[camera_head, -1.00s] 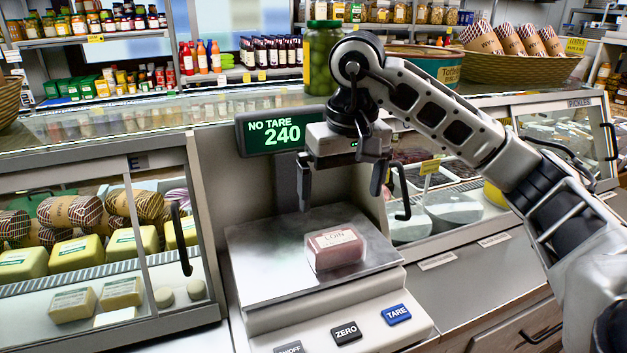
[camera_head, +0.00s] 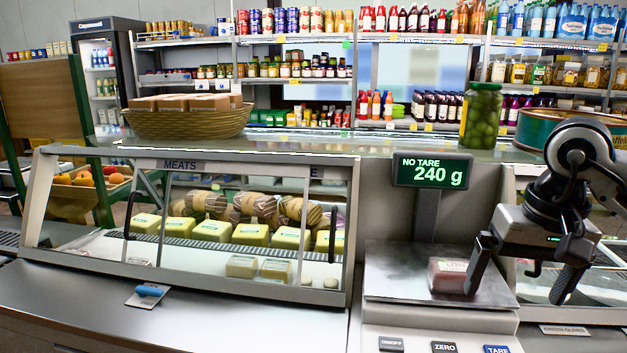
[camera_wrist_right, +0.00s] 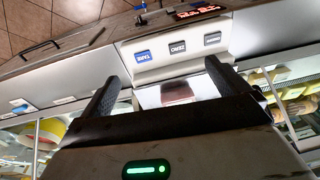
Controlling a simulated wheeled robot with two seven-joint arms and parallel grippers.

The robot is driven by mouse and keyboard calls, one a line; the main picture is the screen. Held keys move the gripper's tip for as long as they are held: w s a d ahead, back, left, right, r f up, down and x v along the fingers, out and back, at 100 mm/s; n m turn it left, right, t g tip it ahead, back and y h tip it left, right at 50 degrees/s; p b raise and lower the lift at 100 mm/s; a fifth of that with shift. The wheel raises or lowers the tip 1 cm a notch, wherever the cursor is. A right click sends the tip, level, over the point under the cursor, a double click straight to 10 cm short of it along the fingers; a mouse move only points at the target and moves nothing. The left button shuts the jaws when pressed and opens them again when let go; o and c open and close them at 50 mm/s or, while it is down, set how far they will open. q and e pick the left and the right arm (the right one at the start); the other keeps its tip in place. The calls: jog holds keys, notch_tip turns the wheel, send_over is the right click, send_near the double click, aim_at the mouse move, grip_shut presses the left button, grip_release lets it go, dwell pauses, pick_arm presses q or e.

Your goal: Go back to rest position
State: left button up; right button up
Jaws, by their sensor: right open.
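My right gripper (camera_head: 518,280) is open and empty in the head view, at the right. Its fingers are spread apart, above and to the right of the scale. The scale's steel pan (camera_head: 395,275) holds a pink packaged loin (camera_head: 448,273), partly covered by one finger in the head view. In the right wrist view the loin (camera_wrist_right: 178,92) lies on the pan between the two fingertips, apart from them. The scale display (camera_head: 432,171) reads NO TARE 240 g. My left gripper is not in view.
A glass meat case (camera_head: 190,272) with packages stands left of the scale. A jar of green pickles (camera_head: 481,115) and a large round tin (camera_head: 570,125) stand on the counter behind. A basket (camera_head: 188,122) sits further left. The steel counter (camera_head: 190,315) in front is largely clear.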

jog(key=s+a+f+m+t+y, duration=0.1)
jog(key=a+f+m+y, duration=0.1)
jog(key=a+m+y, duration=1)
jog(key=s+a+f+m+t+y, duration=0.1)
jog(key=a+m+t+y, duration=0.1)
jog(key=a+m+y, duration=1)
jog(key=w+d+f+m+t+h, duration=0.2)
jog(key=f+m+t+h, duration=0.5)
jog(key=m, duration=0.7)
jog(key=w+d+f+m+t+h, duration=0.1)
jog(key=d+f+m+t+h, duration=0.2)
jog(key=f+m+t+h, duration=0.7)
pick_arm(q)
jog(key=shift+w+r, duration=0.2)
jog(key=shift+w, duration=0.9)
pick_arm(e)
jog(key=s+d+f+m+g+h, duration=0.1)
jog(key=s+f+m+g+h, duration=0.1)
jog(key=s+f+m+g, duration=0.3)
jog(key=s+d+f+m+g+h, duration=0.2)
jog(key=s+f+m+g, duration=0.4)
jog(key=f+m, duration=0.3)
jog(key=s+m, duration=0.1)
jog(key=m, duration=0.3)
jog(key=shift+d+m, duration=0.3)
